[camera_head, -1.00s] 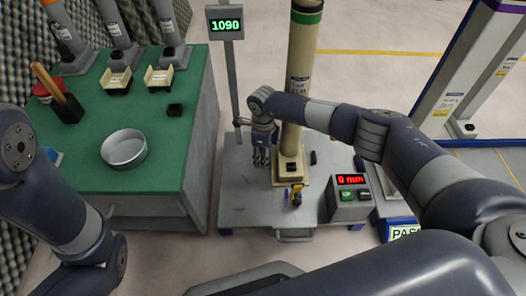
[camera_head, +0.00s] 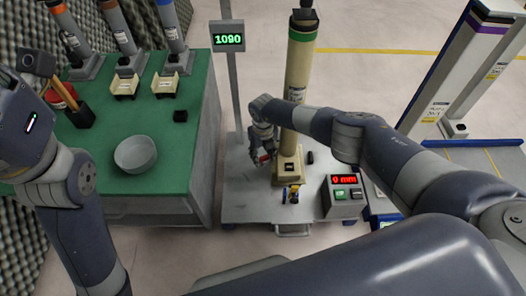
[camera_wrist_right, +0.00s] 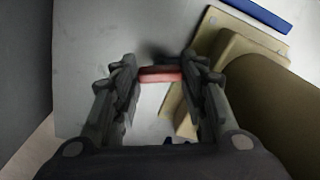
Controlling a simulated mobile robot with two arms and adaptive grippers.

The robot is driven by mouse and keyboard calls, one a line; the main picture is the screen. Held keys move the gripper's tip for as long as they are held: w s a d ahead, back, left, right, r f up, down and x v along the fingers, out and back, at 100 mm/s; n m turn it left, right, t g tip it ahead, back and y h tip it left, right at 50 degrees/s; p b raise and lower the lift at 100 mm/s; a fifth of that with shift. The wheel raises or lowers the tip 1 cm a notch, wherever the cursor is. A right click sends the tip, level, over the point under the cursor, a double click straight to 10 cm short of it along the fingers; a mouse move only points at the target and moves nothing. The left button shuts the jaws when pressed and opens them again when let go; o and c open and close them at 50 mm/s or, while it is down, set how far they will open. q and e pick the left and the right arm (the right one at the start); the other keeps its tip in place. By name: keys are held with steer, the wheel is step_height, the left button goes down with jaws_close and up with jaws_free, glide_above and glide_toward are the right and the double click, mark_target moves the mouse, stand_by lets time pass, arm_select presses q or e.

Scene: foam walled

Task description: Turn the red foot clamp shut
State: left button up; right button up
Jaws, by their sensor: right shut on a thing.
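The red foot clamp (camera_wrist_right: 160,75) shows as a short red bar between my right fingertips in the right wrist view. In the head view a little of its red (camera_head: 265,157) shows at the fingers. My right gripper (camera_head: 262,158) is shut on it, low over the grey platform (camera_head: 245,205), just left of the foot of the tan column (camera_head: 299,75). The column stands upright on a tan base (camera_head: 289,172); the base also shows at the right in the wrist view (camera_wrist_right: 222,50). Fingers hide the clamp's ends. My left arm is at the left edge; its fingers do not show.
A control box (camera_head: 343,194) reading 0 mm stands right of the column base. A post with a 1090 display (camera_head: 228,39) rises behind. A green-topped bench (camera_head: 185,145) holding a round bowl (camera_head: 135,154) stands left.

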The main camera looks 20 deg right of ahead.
mark_target(263, 157)
steer(key=m+p, duration=0.1)
steer(key=m, duration=0.3)
steer(key=shift+m+p, duration=0.3)
steer(key=shift+p, duration=0.05)
stand_by(0.4)
steer(key=o, duration=1.1)
steer(key=shift+c, duration=0.2)
steer(key=shift+w+r, duration=0.1)
steer(key=shift+r, duration=3.9)
